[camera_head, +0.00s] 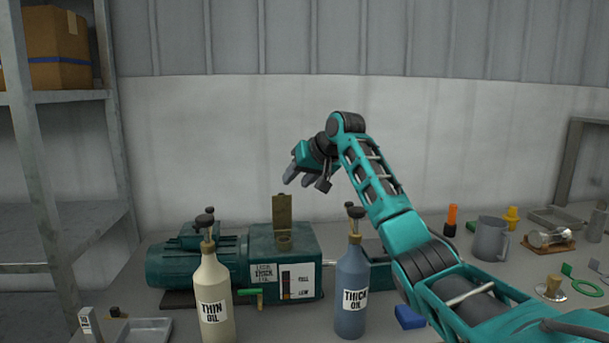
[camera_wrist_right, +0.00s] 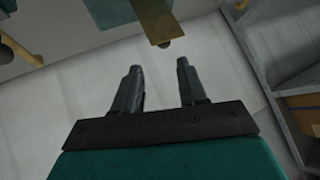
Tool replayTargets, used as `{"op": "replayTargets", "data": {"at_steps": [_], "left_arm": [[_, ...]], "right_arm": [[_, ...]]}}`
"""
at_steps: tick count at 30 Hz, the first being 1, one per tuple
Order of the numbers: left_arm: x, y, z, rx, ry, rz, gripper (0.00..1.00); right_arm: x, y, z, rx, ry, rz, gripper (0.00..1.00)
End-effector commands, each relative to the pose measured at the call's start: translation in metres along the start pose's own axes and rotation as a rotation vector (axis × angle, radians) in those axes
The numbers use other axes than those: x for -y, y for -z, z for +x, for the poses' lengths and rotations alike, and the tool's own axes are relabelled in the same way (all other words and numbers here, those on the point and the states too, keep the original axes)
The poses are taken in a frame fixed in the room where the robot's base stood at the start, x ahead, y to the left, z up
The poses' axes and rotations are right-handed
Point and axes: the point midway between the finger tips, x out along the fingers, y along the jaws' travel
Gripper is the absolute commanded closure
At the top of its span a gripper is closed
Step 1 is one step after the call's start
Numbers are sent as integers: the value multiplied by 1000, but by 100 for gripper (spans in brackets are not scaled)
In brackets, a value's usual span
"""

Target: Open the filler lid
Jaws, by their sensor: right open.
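The filler lid (camera_head: 282,212) is a brass-coloured flap standing upright, open, over the round filler neck (camera_head: 284,240) on top of the green gearbox housing (camera_head: 268,252). My right gripper (camera_head: 298,181) is open and empty, above the lid and slightly to its right, apart from it. In the right wrist view the open fingers (camera_wrist_right: 157,68) have nothing between them. The brass flap (camera_wrist_right: 160,18) shows beyond the fingertips there. My left gripper is not in view.
The thin oil bottle (camera_head: 213,297) and thick oil bottle (camera_head: 351,290) stand in front of the gearbox. A green motor (camera_head: 188,264) adjoins it on the left. A metal shelf (camera_head: 55,215) stands at left. A grey mug (camera_head: 490,240) and small items lie on the right.

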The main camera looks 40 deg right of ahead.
Motion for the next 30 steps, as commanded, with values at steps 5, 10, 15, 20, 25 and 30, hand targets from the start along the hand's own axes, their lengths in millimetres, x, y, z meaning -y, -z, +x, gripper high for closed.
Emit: {"op": "replayTargets", "data": {"at_steps": [5,10,15,20,25,30], "left_arm": [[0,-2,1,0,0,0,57],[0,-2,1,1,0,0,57],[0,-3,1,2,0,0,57],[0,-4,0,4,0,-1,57],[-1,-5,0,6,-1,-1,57],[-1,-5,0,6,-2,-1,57]], "right_arm": [[-1,-1,-20,1,-2,-1,58],[0,-1,-25,3,-2,0,58],[0,-1,-25,3,-1,0,58],[0,-1,-25,3,-1,0,58],[0,-1,-25,3,-1,-1,58],[0,-1,-25,3,-1,-1,58]]}}
